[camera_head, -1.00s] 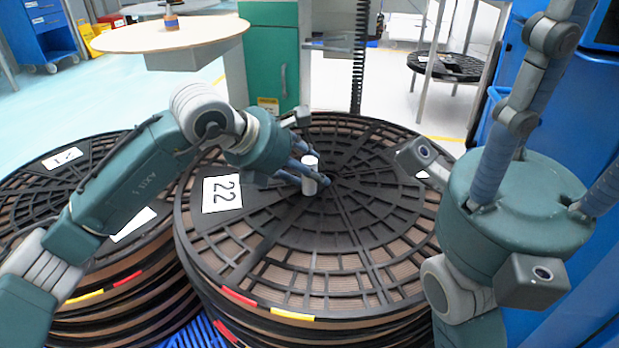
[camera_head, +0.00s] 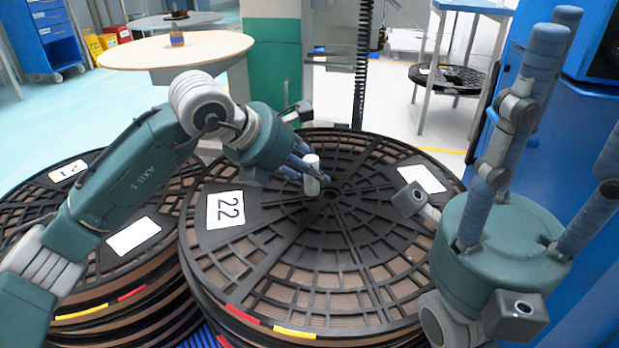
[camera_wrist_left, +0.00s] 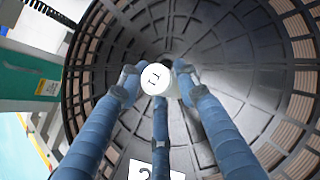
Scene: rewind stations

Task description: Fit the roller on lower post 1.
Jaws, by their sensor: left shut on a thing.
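A small white roller (camera_head: 312,168) stands roughly upright in my left gripper (camera_head: 308,180), above the dark reel marked 22. The left fingers are shut on it. In the left wrist view the roller (camera_wrist_left: 156,79) shows its round white end with a dark mark, between the blue fingers. My right gripper (camera_head: 545,150) is at the right, its fingers spread and pointing up, with nothing between them. I cannot make out lower post 1 in these views.
The black reel stack marked 22 (camera_head: 290,265) fills the middle, with another stack (camera_head: 35,205) at the left. Behind stand a green and white cabinet (camera_head: 272,70), a black toothed rail (camera_head: 363,60) and a round pale table (camera_head: 120,58). A blue cabinet (camera_head: 590,120) is close at the right.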

